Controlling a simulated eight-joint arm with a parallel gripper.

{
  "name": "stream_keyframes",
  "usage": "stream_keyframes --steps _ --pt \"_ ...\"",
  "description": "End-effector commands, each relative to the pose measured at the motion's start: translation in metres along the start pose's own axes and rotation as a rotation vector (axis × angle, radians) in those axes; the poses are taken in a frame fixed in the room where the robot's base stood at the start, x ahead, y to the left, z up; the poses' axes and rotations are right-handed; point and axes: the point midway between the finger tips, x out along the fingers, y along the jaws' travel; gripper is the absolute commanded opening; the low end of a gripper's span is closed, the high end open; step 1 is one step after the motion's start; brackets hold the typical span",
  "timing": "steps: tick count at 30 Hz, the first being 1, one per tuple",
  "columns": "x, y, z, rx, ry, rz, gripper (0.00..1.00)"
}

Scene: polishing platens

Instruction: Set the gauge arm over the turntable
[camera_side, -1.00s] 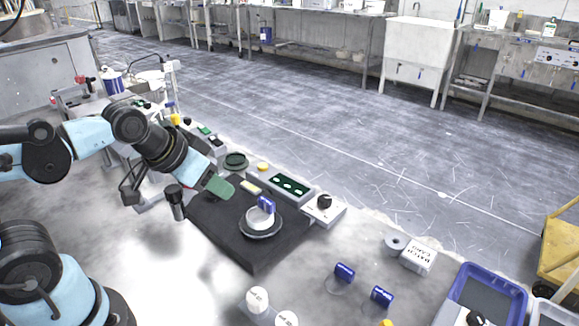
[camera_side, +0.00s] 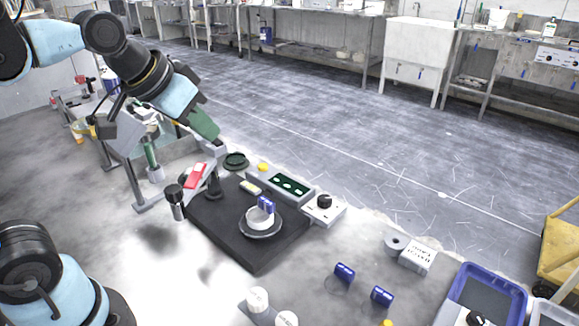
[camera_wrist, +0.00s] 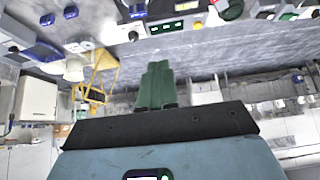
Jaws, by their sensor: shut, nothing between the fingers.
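My gripper (camera_side: 208,130) is shut and empty, raised above the back left of the black base plate (camera_side: 250,258) in the side view. Its green fingers also show pressed together in the wrist view (camera_wrist: 155,85). The gauge arm (camera_side: 196,175), with a red panel, runs from a dark post at the plate's back left to a black cylindrical head (camera_side: 175,197). That head hangs at the plate's left edge, apart from the turntable. My fingers look clear of the gauge arm.
A tray with a green inset (camera_side: 290,185) and a box with a black knob (camera_side: 323,207) stand behind the plate. Blue-labelled pieces (camera_side: 345,271) and a blue bin (camera_side: 498,285) lie to the right. A grey stand (camera_side: 148,205) is at the left.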

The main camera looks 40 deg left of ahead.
Motion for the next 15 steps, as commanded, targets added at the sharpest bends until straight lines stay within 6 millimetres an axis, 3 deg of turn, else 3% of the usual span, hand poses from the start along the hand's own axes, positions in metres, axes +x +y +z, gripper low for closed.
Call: stream_keyframes --steps 7,15 --pt "-0.044 -0.002 -0.032 0.002 -0.004 -0.003 0.00" --pt "-0.046 -0.047 -0.007 0.131 -0.141 -0.029 0.00"
